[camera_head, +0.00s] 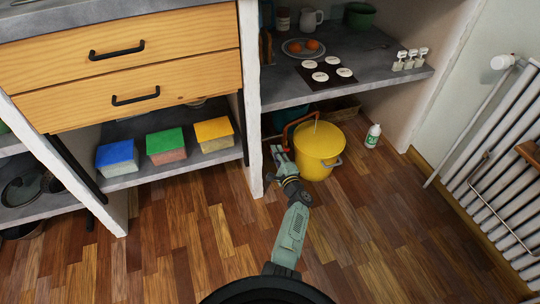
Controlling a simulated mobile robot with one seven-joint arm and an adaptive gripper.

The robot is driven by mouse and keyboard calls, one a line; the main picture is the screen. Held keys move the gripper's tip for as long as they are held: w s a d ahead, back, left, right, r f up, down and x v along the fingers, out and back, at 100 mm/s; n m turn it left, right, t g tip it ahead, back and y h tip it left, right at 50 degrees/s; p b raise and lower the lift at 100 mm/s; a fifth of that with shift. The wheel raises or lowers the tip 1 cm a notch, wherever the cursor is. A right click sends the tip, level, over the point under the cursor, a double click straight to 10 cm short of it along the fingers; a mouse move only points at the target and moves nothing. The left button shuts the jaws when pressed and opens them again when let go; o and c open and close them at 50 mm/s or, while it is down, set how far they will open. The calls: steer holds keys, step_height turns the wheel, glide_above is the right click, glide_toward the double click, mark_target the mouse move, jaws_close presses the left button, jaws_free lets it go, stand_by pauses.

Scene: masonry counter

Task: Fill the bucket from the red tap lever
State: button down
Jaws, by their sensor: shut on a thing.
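The yellow bucket (315,168) stands upright on the wooden floor at the front of the opening under the grey counter shelf. A red-orange curved piece (291,127) arches at its left side and ends above the bucket. A thin pale line hangs from that end over the bucket's top; I cannot tell if it is water. My gripper (281,152) is just left of the bucket, shut at the lower end of the red-orange piece, where the red lever appears to be. The fingers largely hide what they hold.
A white wall post (253,130) stands close left of my gripper. A white bottle with a green label (373,136) stands right of the bucket. The shelf above (290,90) holds a plate and cups. A radiator (505,150) is at the right. The front floor is clear.

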steer(key=shift+d+r+m, duration=0.1)
steer(key=shift+r+m, duration=0.25)
steer(key=shift+m, duration=0.25)
steer(key=c, duration=1.6)
jaws_free()
steer(key=shift+f, duration=0.1)
